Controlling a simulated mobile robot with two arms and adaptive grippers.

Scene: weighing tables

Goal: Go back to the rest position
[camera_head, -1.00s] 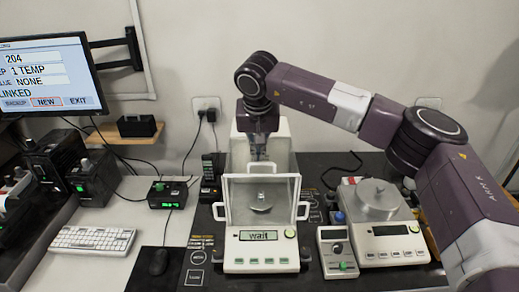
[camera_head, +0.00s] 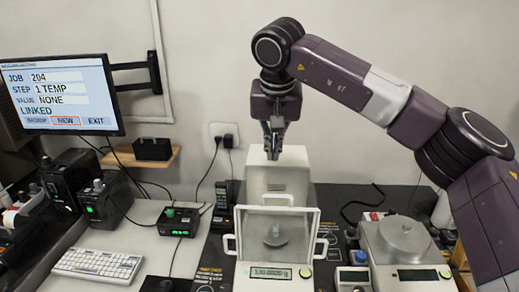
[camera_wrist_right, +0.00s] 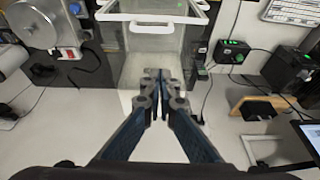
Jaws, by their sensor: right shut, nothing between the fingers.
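My right gripper (camera_head: 273,150) hangs fingers down above the rear of the glass-sided balance (camera_head: 279,205), apart from it. In the right wrist view my right gripper (camera_wrist_right: 159,75) has its fingers together with nothing between them. The balance has a clear front pane with white handles, and a small object (camera_head: 275,236) shows on the pan inside. Its display is lit but hard to read. The balance also shows in the right wrist view (camera_wrist_right: 150,72) beyond the fingers. My left gripper is not in view.
A second balance (camera_head: 410,270) with a round metal pan stands at the right, beside a small device (camera_head: 353,277). At the left are a monitor (camera_head: 66,95) on an arm, a keyboard (camera_head: 98,264), black devices (camera_head: 105,200) and a small shelf (camera_head: 140,158). The wall is behind.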

